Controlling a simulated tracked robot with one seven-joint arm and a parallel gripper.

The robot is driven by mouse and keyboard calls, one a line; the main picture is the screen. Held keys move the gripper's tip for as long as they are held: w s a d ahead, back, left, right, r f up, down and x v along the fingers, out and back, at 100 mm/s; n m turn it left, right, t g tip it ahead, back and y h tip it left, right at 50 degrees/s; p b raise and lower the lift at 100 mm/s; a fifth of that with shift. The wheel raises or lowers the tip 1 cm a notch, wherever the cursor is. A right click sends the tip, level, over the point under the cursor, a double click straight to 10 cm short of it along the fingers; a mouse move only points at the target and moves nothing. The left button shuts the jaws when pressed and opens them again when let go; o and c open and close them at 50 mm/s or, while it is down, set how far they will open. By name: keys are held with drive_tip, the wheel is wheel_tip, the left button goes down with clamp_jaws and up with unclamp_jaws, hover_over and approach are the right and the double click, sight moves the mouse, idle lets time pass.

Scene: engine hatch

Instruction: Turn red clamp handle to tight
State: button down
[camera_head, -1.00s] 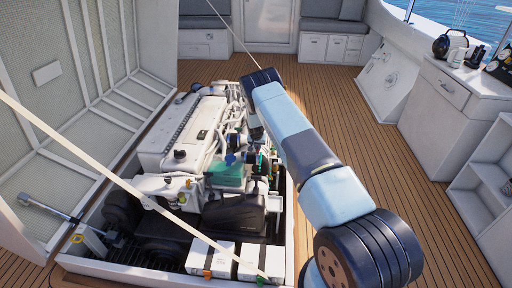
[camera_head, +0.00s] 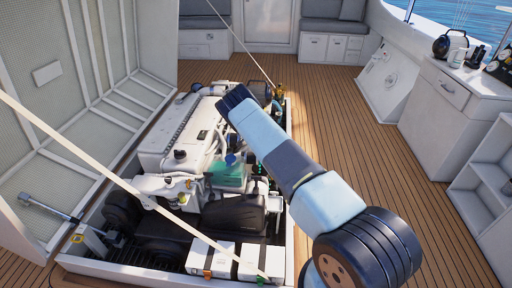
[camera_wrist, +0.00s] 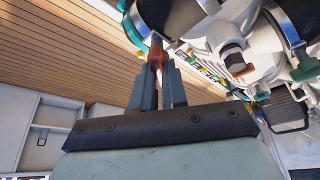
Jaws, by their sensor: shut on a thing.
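The red clamp handle (camera_wrist: 156,52) shows in the wrist view between the fingertips of my gripper (camera_wrist: 156,72). My gripper is shut on it, with a finger on each side. The handle sits next to a blue clamp band (camera_wrist: 133,24) around a dark hose end. How far the handle is turned I cannot tell. In the head view my arm reaches over the right side of the white engine (camera_head: 180,135), and my gripper and the handle are hidden behind the arm.
The open hatch lid (camera_head: 70,100) stands at the left. White batteries (camera_head: 228,262) lie at the hatch's near edge. A white cabinet (camera_head: 450,110) stands at the right, with clear wooden deck (camera_head: 350,140) between.

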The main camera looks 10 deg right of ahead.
drive_tip(key=m, duration=0.1)
drive_tip(key=m+g, duration=0.1)
drive_tip(key=m, duration=0.1)
drive_tip(key=a+m+g, duration=0.1)
drive_tip(key=m, duration=0.1)
drive_tip(key=shift+w+h, duration=0.3)
drive_tip(key=shift+h, duration=0.1)
drive_tip(key=m+g, duration=0.1)
drive_tip(key=m, duration=0.3)
drive_tip(key=shift+w+r, duration=0.1)
drive_tip(key=shift+d+m+g, duration=0.15)
drive_tip(key=shift+m+g, duration=0.25)
drive_tip(key=shift+m, duration=0.2)
drive_tip(key=shift+w+r, duration=0.1)
drive_tip(key=shift+d+r+m, duration=0.1)
drive_tip(key=shift+m, duration=0.2)
drive_tip(key=c, duration=1.2)
unclamp_jaws()
drive_tip(key=shift+o, duration=0.2)
drive_tip(key=shift+f, duration=0.2)
